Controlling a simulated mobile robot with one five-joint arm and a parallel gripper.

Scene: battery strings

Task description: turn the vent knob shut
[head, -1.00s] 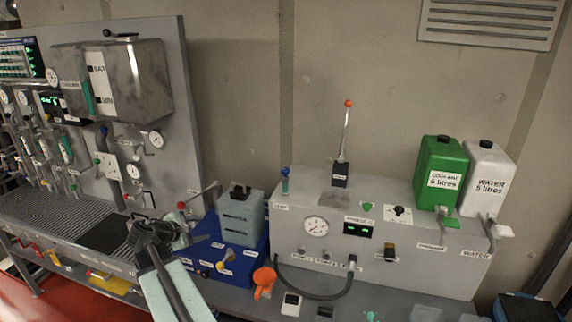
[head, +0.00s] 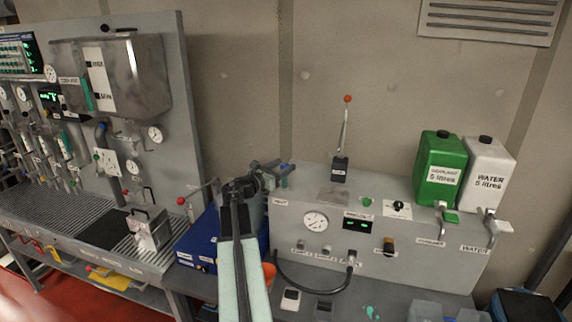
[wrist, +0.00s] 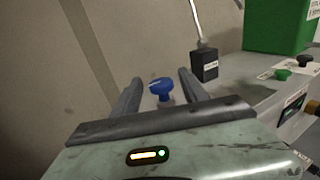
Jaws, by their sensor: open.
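The vent knob is blue and round-topped. In the wrist view the knob (wrist: 162,86) stands upright on its stem between the two fingers of my gripper (wrist: 160,78), with a gap visible on each side. My gripper is open and holds nothing. I cannot tell how far the knob is turned.
A lever with an orange ball (head: 347,99) stands right of the knob. Green (head: 440,155) and white (head: 487,165) canisters stand at the console's right end. A blue unit (head: 195,248) is left of my arm, and a grey handled block (head: 150,230) sits on the bench.

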